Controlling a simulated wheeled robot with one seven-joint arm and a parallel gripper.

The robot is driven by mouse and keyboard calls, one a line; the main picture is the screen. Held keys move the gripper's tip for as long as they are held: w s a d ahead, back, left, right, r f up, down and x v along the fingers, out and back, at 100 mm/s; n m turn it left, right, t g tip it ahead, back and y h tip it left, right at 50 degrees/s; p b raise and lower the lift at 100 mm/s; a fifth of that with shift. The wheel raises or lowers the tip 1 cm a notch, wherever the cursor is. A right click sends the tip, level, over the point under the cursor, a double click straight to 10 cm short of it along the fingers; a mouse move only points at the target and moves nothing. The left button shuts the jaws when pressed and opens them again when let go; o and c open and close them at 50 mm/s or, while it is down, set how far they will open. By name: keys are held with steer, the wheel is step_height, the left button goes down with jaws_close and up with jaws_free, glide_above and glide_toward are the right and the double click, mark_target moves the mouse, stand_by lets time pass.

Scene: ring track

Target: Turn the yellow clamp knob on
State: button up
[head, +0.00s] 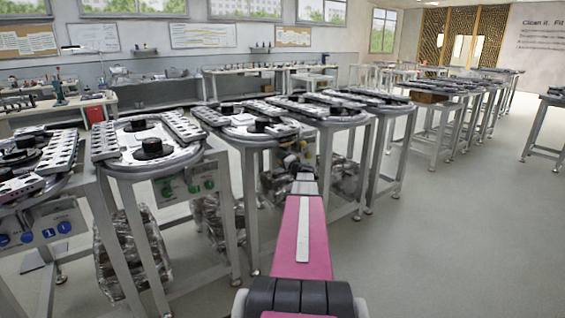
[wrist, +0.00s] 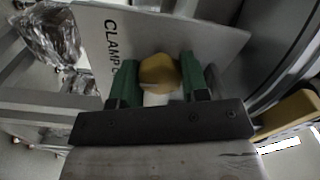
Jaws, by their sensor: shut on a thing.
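The yellow clamp knob (wrist: 160,73) sits on a pale panel (wrist: 205,42) in the wrist view, with lettering that begins "CLAMP" beside it. My gripper (wrist: 158,80) has its two green fingers on either side of the knob, shut on it. The knob's pointer or mark cannot be made out, so its turn position is unclear. In the head view my gripper (head: 296,165) is small, at the end of my pink arm, in front of a ring-track table. The knob is too small to tell apart there.
Ring-track tables (head: 258,124) stand in a row, with metal legs around my gripper. A neighbouring table's panel (head: 187,187) has green knobs, and another panel (head: 45,232) has blue ones. Wrapped bundles (head: 215,218) sit underneath. Open floor (head: 440,240) lies to the right.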

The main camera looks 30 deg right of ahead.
steer(key=shift+m, duration=0.7)
steer(key=o, duration=0.9)
steer(key=shift+s, duration=0.1)
steer(key=s, duration=1)
steer(key=shift+s+d, duration=0.3)
steer(key=shift+d, duration=0.1)
steer(key=shift+a, duration=0.1)
